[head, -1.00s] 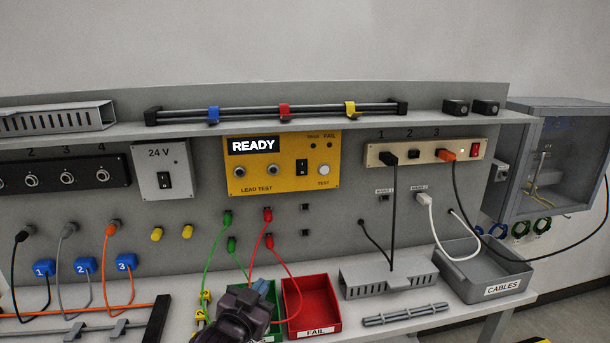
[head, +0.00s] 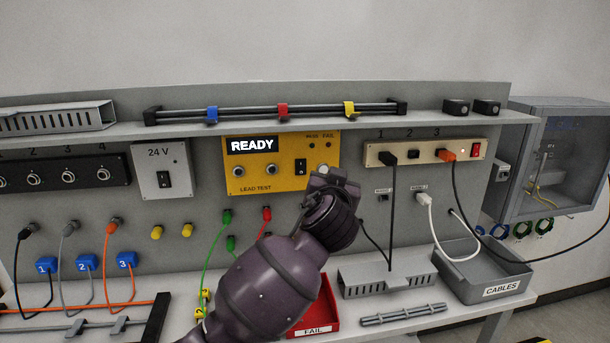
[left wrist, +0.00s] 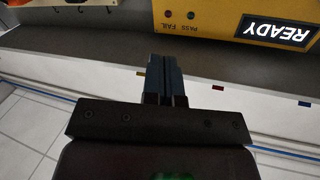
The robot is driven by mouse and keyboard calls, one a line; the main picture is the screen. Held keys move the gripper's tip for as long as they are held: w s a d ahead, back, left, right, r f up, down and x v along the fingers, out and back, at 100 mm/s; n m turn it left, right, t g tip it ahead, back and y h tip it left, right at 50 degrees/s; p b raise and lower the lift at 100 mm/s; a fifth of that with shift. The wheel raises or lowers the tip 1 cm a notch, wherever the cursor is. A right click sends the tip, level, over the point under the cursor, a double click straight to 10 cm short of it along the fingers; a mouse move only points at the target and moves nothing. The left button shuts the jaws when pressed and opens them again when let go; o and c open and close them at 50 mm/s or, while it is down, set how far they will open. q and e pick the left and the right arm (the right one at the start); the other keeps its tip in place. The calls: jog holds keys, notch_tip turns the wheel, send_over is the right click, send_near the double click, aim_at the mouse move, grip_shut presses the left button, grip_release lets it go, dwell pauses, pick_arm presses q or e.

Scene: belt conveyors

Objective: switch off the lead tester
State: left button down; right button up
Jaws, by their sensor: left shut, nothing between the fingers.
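The lead tester (head: 268,178) is a yellow panel on the upright board, with a lit READY display (head: 252,145), two round sockets and PASS and FAIL lamps. Its black rocker switch (head: 301,167) is right of the sockets. My left gripper (head: 333,178) is in front of the tester's lower right corner, right of and slightly below the switch, and hides the TEST button. In the left wrist view, its fingers (left wrist: 161,65) are shut and empty, and part of the tester (left wrist: 200,18) shows upside down beyond them. I cannot tell whether they touch the panel. My right gripper is in neither view.
Green and red leads hang below the tester. My arm partly covers the red FAIL bin (head: 325,310). Left is a 24 V box (head: 160,170) with its own switch; right is a power strip (head: 415,153) with plugs. A shelf (head: 240,127) runs above.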

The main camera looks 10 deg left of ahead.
pick_arm(q)
jog(key=shift+s+a+f+n+g+y, duration=0.1)
jog(key=shift+a+f+n+g+y, duration=0.35)
jog(key=shift+a+n+y, duration=0.45)
jog(key=shift+s+a+f+n+g+y, duration=0.15)
jog(key=shift+a+f+n+y, duration=0.4)
jog(key=shift+n, duration=0.55)
jog(key=shift+w+a+f+n+g+y, duration=0.1)
jog(key=shift+a+f+n+g+y, duration=0.4)
jog(key=shift+n+y, duration=0.5)
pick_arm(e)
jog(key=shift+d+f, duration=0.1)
